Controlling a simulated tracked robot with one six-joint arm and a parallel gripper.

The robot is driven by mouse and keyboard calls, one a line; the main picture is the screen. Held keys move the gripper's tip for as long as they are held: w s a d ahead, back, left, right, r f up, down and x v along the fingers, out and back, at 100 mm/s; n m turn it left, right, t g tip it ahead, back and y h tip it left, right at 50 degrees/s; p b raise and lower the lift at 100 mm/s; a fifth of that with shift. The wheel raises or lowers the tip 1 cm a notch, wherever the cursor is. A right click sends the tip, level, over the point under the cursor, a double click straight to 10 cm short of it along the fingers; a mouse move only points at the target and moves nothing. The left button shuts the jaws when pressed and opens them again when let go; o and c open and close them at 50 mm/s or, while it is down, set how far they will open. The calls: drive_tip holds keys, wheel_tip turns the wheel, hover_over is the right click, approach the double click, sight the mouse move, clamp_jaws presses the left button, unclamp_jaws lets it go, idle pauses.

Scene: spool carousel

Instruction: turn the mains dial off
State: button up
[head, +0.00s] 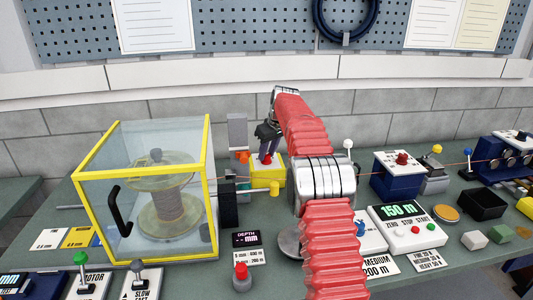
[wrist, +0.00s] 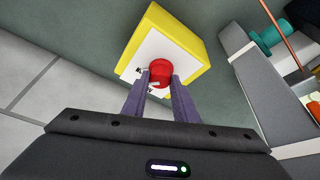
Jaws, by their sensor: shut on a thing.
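The mains dial (wrist: 160,72) is a red round knob on the white face of a yellow box (wrist: 185,32) in the wrist view. My gripper (wrist: 159,80) is shut on the dial, one dark finger on each side of it. Small dark marks on the white face beside the knob are too small to read. In the head view the dial (head: 266,158) shows as a red spot on top of the yellow box (head: 268,172), with my gripper (head: 266,150) coming down onto it from above.
A clear guard box with a yellow frame (head: 209,165) stands left of the yellow box, with a spool inside. A red button post (head: 240,275) and a depth display (head: 246,239) stand in front. A meter counter (head: 405,218) lies right of my arm.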

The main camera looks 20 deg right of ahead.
drive_tip(key=shift+a, duration=0.1)
drive_tip(key=shift+c, duration=1)
drive_tip(key=shift+n, duration=0.4)
drive_tip(key=shift+d+n+y, duration=0.2)
drive_tip(key=shift+n+y, duration=0.1)
drive_tip(key=shift+n, duration=0.1)
drive_tip(key=shift+n+y, duration=0.3)
drive_tip(key=shift+n, duration=0.7)
drive_tip(key=shift+d+n+g+y, duration=0.15)
drive_tip(key=shift+n+g+y, duration=0.15)
drive_tip(key=shift+n, duration=0.8)
drive_tip(key=shift+s+f+g, duration=0.1)
drive_tip(key=shift+f+g, duration=0.05)
drive_tip(key=shift+g, duration=0.15)
drive_tip(key=o, duration=1)
